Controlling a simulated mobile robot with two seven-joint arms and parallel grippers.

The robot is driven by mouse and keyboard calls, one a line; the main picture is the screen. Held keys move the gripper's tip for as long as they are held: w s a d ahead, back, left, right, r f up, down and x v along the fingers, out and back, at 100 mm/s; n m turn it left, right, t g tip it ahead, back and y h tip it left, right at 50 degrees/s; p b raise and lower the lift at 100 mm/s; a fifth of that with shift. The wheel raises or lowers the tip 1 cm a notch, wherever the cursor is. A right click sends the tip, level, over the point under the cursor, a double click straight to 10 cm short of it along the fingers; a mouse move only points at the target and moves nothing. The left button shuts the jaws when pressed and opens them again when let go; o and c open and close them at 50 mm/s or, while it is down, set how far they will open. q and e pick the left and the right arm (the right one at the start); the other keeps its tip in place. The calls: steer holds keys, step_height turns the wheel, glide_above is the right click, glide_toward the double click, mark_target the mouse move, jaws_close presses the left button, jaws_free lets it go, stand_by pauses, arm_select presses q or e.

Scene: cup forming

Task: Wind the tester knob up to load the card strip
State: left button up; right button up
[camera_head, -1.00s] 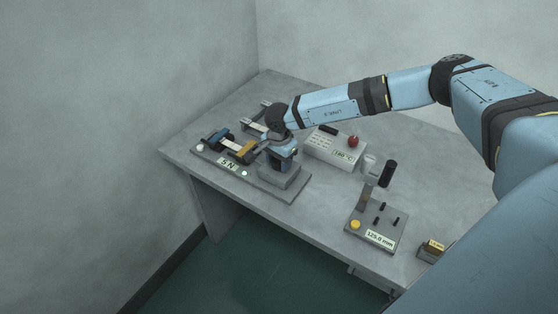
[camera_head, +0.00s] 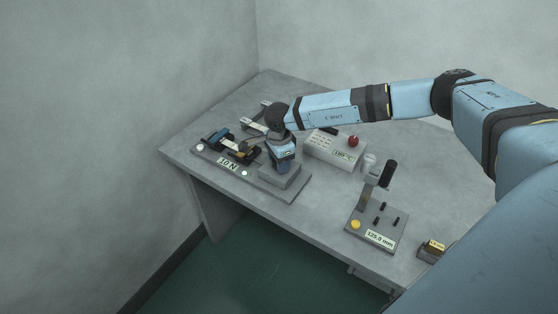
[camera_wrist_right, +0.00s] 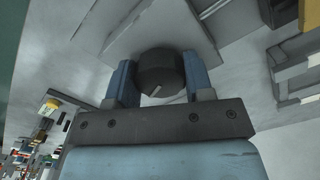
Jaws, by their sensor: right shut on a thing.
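The tester is a grey plate (camera_head: 297,191) at the left of the table, with a grey block (camera_head: 270,178) at its right end. Its small readout (camera_head: 228,164) shows upside down in the head view and seems to read 10 N. My right gripper (camera_head: 283,167) points down over the block. In the right wrist view its two blue fingers (camera_wrist_right: 160,88) are shut on the round black knob (camera_wrist_right: 158,68), one on each side. My left gripper is out of view.
Right of the tester stand a pale box with a red knob (camera_head: 353,141) and a gauge plate (camera_head: 393,222) with a tall black handle (camera_head: 388,173). A small yellow-topped block (camera_head: 433,246) sits near the front edge.

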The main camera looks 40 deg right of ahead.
steer(key=shift+m, duration=0.6)
steer(key=o, duration=0.9)
steer(key=shift+r, duration=0.1)
step_height(320, 180, up, 14)
steer(key=shift+f+b, duration=0.15)
steer(key=shift+b, duration=0.25)
stand_by(0.8)
